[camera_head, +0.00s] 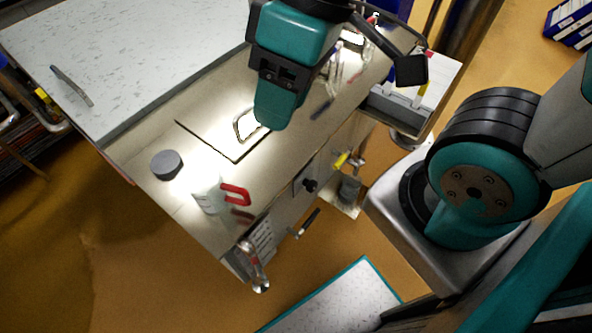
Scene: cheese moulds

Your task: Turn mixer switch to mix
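A dark round knob (310,185) sits on a small grey plate on the side of the steel counter (190,200). I take it for the mixer switch; its markings and setting are too small to read. The teal and black end of my arm, with my gripper (278,105), hangs over the counter, up and left of the knob and apart from it. Its fingers cannot be told clearly, so whether it is open or shut does not show. I see nothing held.
A clear jug with a red handle (236,194) and a grey disc (166,164) stand on the counter. A yellow-handled valve (342,160) and a black lever (308,223) stick out from its side. A speckled white lid (120,60) lies at the left.

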